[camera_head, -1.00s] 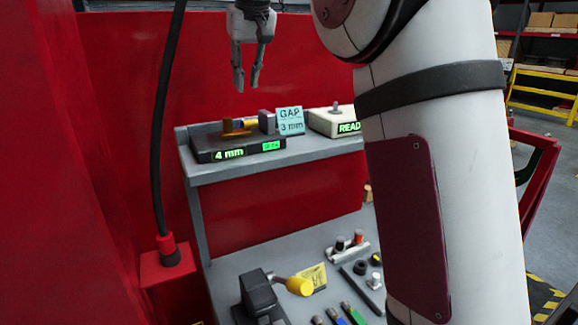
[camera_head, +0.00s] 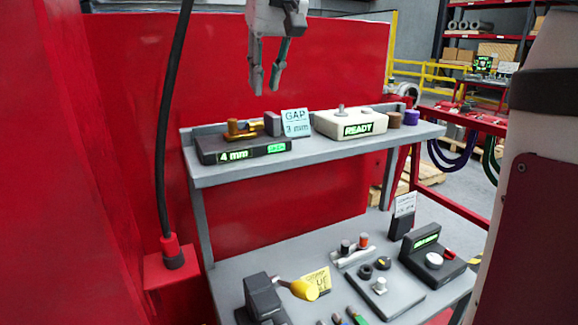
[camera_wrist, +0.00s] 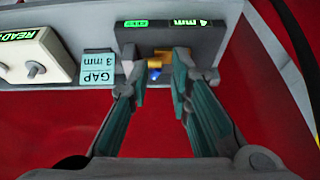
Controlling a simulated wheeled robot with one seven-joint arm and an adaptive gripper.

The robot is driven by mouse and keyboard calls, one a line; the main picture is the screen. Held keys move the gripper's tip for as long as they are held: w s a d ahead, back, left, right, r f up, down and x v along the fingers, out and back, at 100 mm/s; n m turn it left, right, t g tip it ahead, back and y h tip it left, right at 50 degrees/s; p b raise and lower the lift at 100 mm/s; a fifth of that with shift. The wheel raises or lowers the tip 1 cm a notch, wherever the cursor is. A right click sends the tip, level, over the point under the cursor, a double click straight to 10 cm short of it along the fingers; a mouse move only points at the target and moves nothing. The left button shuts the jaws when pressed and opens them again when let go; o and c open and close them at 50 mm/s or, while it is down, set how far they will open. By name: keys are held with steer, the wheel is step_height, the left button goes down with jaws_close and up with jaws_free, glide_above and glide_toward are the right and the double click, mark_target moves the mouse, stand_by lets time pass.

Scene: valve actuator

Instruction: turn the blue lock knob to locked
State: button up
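A dark gauge (camera_head: 215,150) with a green "4 mm" display sits on the left of the upper shelf. It carries a brass fitting (camera_head: 240,128) and a grey-purple block (camera_head: 272,123). In the wrist view the gauge (camera_wrist: 130,37) is upside down, and a small bright blue part, seemingly the lock knob (camera_wrist: 155,74), shows beside the brass fitting between my fingers. I cannot make out that blue part in the head view. My gripper (camera_head: 266,82) points down above the gauge, open and empty; its fingers also frame the blue part in the wrist view (camera_wrist: 158,85).
A light blue "GAP 3 mm" card (camera_head: 295,122) and a cream "READY" box (camera_head: 345,122) stand right of the gauge. A black cable (camera_head: 163,120) hangs at left before red panels.

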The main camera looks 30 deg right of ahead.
steer(key=s+a+f, duration=0.1)
steer(key=s+f, duration=0.4)
steer(key=s, duration=0.3)
steer(key=s+a+f, duration=0.1)
steer(key=s+f, duration=0.4)
steer(key=s, duration=0.3)
steer(key=shift+f, duration=0.4)
steer(key=shift+o, duration=1.4)
steer(key=shift+w+r, duration=0.15)
steer(key=shift+r, duration=0.05)
steer(key=w+r+m+h, duration=0.15)
steer(key=w+r, duration=0.45)
steer(key=w, duration=0.7)
steer(key=w+r+m+h, duration=0.1)
steer(key=w+r+m, duration=0.35)
steer(key=w, duration=0.75)
steer(key=shift+n+g+y, duration=0.25)
steer(key=shift+n+g, duration=0.05)
steer(key=shift+n, duration=0.5)
steer(key=x, duration=1.2)
steer(key=shift+w+d, duration=0.3)
steer(key=shift+d, duration=0.05)
steer(key=shift+r, duration=0.1)
steer(key=shift+c, duration=0.6)
jaws_close()
